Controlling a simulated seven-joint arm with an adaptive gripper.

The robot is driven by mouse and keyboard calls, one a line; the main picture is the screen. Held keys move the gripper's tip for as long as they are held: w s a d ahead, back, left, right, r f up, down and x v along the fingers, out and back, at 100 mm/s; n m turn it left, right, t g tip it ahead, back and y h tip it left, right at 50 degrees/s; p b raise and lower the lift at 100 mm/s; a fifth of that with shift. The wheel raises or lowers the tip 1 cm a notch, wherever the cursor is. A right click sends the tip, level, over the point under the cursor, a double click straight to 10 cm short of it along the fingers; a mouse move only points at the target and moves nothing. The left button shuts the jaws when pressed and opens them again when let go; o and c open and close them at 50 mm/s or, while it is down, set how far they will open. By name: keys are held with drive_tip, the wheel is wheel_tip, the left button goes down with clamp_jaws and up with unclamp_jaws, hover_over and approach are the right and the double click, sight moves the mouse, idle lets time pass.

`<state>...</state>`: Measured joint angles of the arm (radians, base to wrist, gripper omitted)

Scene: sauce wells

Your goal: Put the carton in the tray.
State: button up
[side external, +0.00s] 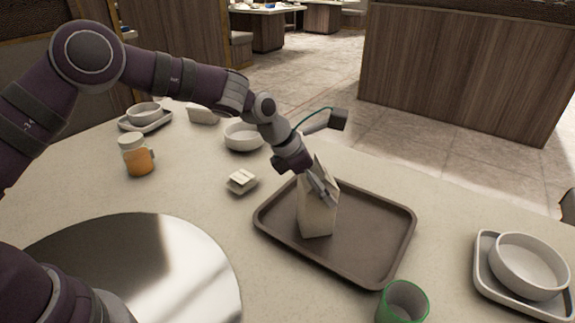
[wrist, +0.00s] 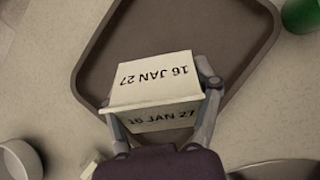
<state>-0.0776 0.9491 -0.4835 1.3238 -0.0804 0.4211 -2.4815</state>
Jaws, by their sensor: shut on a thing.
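The carton (side external: 317,212) is pale cream with a gabled top, and it is upright within the brown tray (side external: 381,247) in the side view. Whether its base touches the tray floor I cannot tell for sure. My gripper (side external: 322,186) is shut on the carton's upper part. In the wrist view the carton (wrist: 152,80) shows a printed date, with my gripper's fingers (wrist: 160,98) on its left and right sides. The tray (wrist: 235,40) spreads out beneath and beyond it.
A green cup (side external: 403,302) stands close to the tray's front edge. A white bowl (side external: 529,264) sits on a small tray at right. An orange jar (side external: 136,155), a small stacked item (side external: 242,181) and a bowl (side external: 244,137) are to the left. The tray's right part is bare.

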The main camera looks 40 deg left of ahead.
drive_tip(key=o, duration=1.3)
drive_tip(key=v, duration=1.2)
drive_tip(key=s+a+r+m+y, duration=0.1)
drive_tip(key=s+a+m, duration=0.2)
drive_tip(key=s+m, duration=0.3)
drive_tip(key=s+a+r+m+y, duration=0.1)
drive_tip(key=s+m, duration=0.5)
drive_tip(key=m, duration=0.6)
drive_tip(key=s+a+r+m+y, duration=0.1)
drive_tip(key=s+a+m, duration=0.3)
drive_tip(key=m, duration=0.5)
drive_tip(key=shift+s+a+m+t+y, duration=0.2)
drive_tip(key=shift+s+y, duration=0.15)
drive_tip(key=shift+s, duration=0.25)
drive_tip(key=shift+s+a+m+t+y, duration=0.1)
drive_tip(key=shift+s+a+y, duration=0.1)
drive_tip(key=shift+s+y, duration=0.3)
